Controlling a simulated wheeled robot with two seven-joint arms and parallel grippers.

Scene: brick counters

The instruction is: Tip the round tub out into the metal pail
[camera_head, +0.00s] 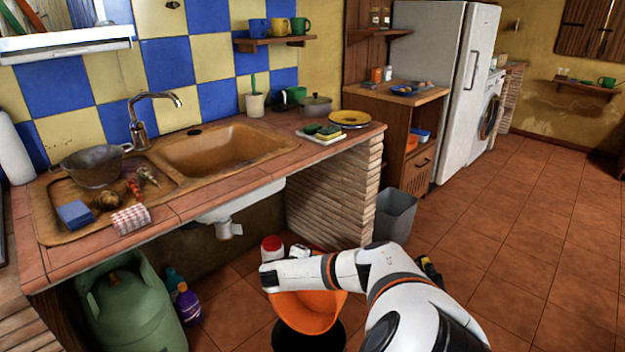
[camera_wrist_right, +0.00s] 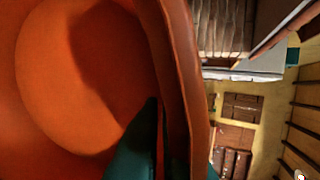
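The round tub is orange. In the head view it (camera_head: 312,312) is low at the bottom centre, partly covered by my right arm. In the right wrist view its inner wall (camera_wrist_right: 60,90) fills the left, and its rim (camera_wrist_right: 178,70) runs top to bottom. My right gripper (camera_wrist_right: 165,125) has one dark teal finger inside the rim and a sliver of the other outside, so it looks shut on the rim. The head view hides these fingers. I cannot make out a metal pail for certain; a grey bin (camera_head: 397,216) stands on the floor by the wooden cabinet. My left gripper is out of view.
A tiled counter (camera_head: 190,205) with sink runs along the left. Under it are a green gas bottle (camera_head: 130,305) and a purple bottle (camera_head: 187,303). A red-and-white jar (camera_head: 272,248) stands behind the tub. A dark round shape (camera_head: 310,342) lies below the tub. The floor at right is clear.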

